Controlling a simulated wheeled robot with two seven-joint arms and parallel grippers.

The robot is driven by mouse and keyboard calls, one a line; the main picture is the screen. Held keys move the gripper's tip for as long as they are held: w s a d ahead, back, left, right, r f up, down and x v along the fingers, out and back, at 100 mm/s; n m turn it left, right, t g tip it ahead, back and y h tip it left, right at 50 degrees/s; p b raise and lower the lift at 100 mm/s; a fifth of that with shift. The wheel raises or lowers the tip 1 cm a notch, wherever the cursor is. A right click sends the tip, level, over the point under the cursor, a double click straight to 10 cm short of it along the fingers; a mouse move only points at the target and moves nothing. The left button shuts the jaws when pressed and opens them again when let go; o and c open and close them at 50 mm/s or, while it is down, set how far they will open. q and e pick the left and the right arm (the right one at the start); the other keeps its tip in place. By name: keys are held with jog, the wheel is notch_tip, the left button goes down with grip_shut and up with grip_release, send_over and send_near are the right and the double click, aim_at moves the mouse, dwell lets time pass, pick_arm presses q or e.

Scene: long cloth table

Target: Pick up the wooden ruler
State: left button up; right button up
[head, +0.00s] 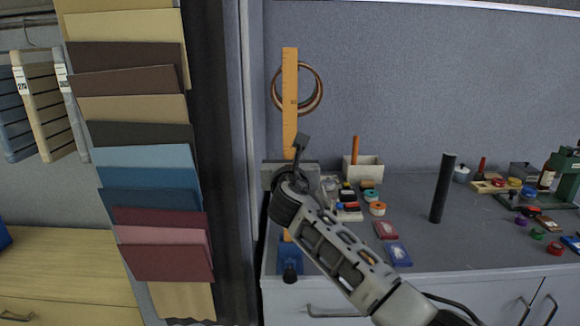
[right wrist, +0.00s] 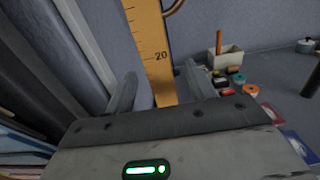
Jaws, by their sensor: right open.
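The wooden ruler (head: 290,95) is a long yellow-orange strip standing upright near the table's front left corner. Its middle is hidden behind my right gripper and arm in the head view; its lower end shows just above a blue block (head: 291,255). My right gripper (head: 291,165) is open at about mid-height of the ruler. In the right wrist view, the ruler (right wrist: 150,50) runs up between the two spread fingers, with its "20" mark above them. I cannot tell whether a finger touches it. My left gripper is not in view.
Fabric samples (head: 150,170) hang at the left beside a dark upright panel. On the grey table (head: 410,210) are a white box (head: 363,168), tape rolls, a red and a blue packet, and a dark cylinder (head: 442,188). Copper-coloured rings (head: 316,90) hang behind the ruler.

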aim_at(290, 112)
jog(key=shift+w+b, duration=0.3)
jog(key=shift+w, duration=1.05)
jog(key=shift+c, duration=0.3)
jog(key=c, duration=1.1)
jog(key=shift+r, duration=0.1)
notch_tip(290, 112, up, 10)
jog(key=shift+f+p, duration=0.2)
jog(key=shift+p, duration=0.35)
jog(key=shift+r, duration=0.25)
jog(key=shift+p, duration=0.5)
